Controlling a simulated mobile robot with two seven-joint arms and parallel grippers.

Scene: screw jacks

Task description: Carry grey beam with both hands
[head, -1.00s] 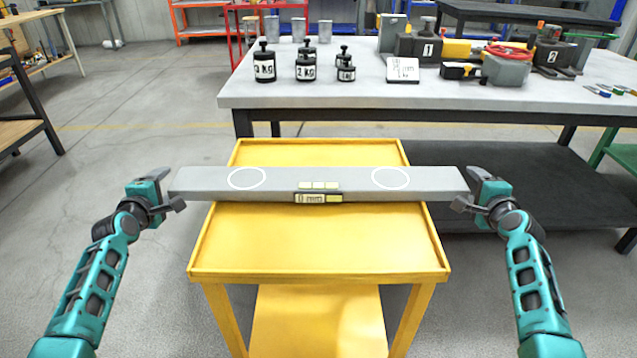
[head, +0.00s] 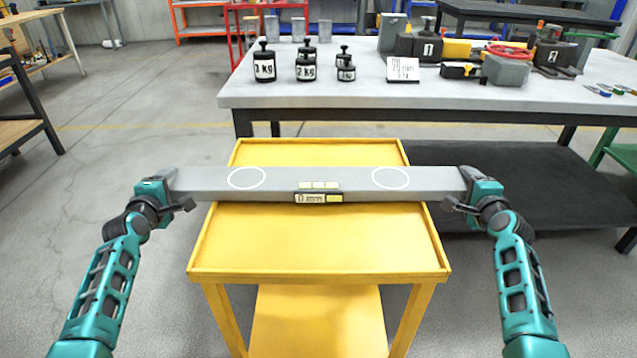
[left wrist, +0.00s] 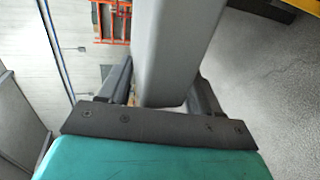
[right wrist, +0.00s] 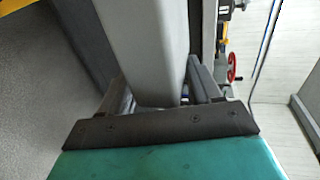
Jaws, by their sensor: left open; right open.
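The grey beam (head: 280,182) lies level across the yellow cart (head: 318,272), with both ends sticking out past its sides. It has two white circles on top and a small level display at its middle. My left gripper (head: 177,190) is open around the beam's left end; in the left wrist view the beam (left wrist: 172,50) stands between the two fingers (left wrist: 162,92). My right gripper (head: 465,190) is open around the right end; in the right wrist view the beam (right wrist: 150,45) is between the fingers (right wrist: 165,90). I cannot tell whether any finger touches the beam.
A grey workbench (head: 420,92) stands behind the cart, bearing black weights (head: 264,66), a small white card (head: 403,69), grey blocks and tools. A wooden bench (head: 25,115) is at the far left. The floor left of the cart is clear.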

